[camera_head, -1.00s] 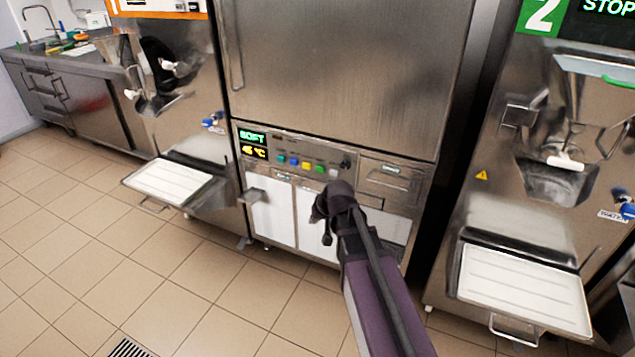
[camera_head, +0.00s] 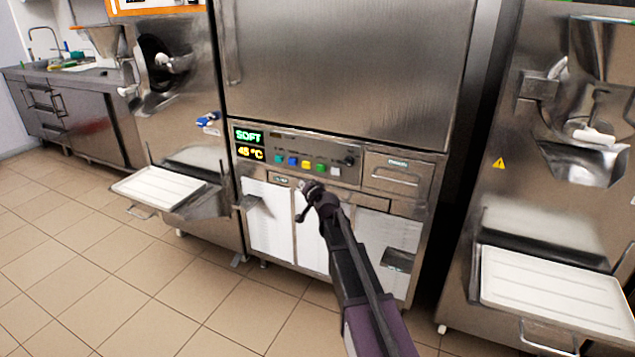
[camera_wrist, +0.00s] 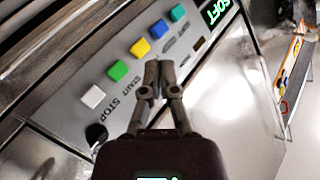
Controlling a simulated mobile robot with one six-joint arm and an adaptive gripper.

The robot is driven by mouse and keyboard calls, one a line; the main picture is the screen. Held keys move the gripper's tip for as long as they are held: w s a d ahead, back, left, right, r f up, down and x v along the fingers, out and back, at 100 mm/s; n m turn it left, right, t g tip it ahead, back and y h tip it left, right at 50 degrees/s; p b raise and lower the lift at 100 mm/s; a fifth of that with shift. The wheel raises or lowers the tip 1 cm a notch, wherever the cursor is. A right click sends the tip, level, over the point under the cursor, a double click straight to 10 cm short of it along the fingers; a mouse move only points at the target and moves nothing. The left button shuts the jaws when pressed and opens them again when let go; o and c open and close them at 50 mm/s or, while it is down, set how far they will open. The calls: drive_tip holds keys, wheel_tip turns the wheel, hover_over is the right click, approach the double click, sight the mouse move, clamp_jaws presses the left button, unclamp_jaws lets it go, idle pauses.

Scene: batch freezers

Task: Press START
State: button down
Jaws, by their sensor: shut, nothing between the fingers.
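The control panel (camera_head: 300,150) on the middle machine has a row of coloured buttons. The green button (camera_head: 320,168) is between the yellow button (camera_head: 306,164) and the white button (camera_head: 335,171). In the wrist view the START label is beside the green button (camera_wrist: 117,71), and STOP is beside the white button (camera_wrist: 92,97). My gripper (camera_head: 308,188) is shut and empty, its tips just below the button row. In the wrist view the shut fingertips (camera_wrist: 158,68) appear beside the yellow button (camera_wrist: 140,48), apart from the green one. Contact with the panel cannot be told.
A black knob (camera_wrist: 96,135) is beyond the white button. A lit display (camera_head: 249,136) reads SOFT and 45 °C. White-topped trays jut out from the left machine (camera_head: 158,186) and the right machine (camera_head: 555,285). Tiled floor (camera_head: 130,290) is open at the front left.

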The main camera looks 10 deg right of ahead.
sight(317, 169)
drive_tip(key=shift+w+d+f+m+t+h+b, duration=0.15)
drive_tip(key=shift+w+d+m+t+b, duration=0.1)
drive_tip(key=shift+w, duration=0.15)
drive_tip(key=shift+w+d+f+m+t+h+b, duration=0.15)
drive_tip(key=shift+w+d+m+t, duration=0.1)
drive_tip(key=shift+w, duration=0.15)
drive_tip(key=shift+w, duration=0.1)
drive_tip(key=shift+w+d, duration=0.85)
drive_tip(key=shift+w, duration=0.3)
drive_tip(key=shift+w+d, duration=0.8)
drive_tip(key=shift+w, duration=0.35)
drive_tip(key=shift+w+d, duration=0.85)
drive_tip(key=shift+w, duration=0.3)
drive_tip(key=shift+w+d, duration=0.6)
drive_tip(key=shift+w, duration=0.1)
idle(0.4)
drive_tip(key=shift+s+a, duration=0.1)
drive_tip(key=shift+s, duration=0.05)
drive_tip(key=shift+s+a, duration=0.45)
drive_tip(key=shift+s, duration=0.15)
idle(0.5)
drive_tip(key=shift+s+a, duration=0.75)
drive_tip(key=shift+s, duration=0.3)
drive_tip(key=shift+s+a, duration=0.75)
drive_tip(key=shift+s, duration=0.25)
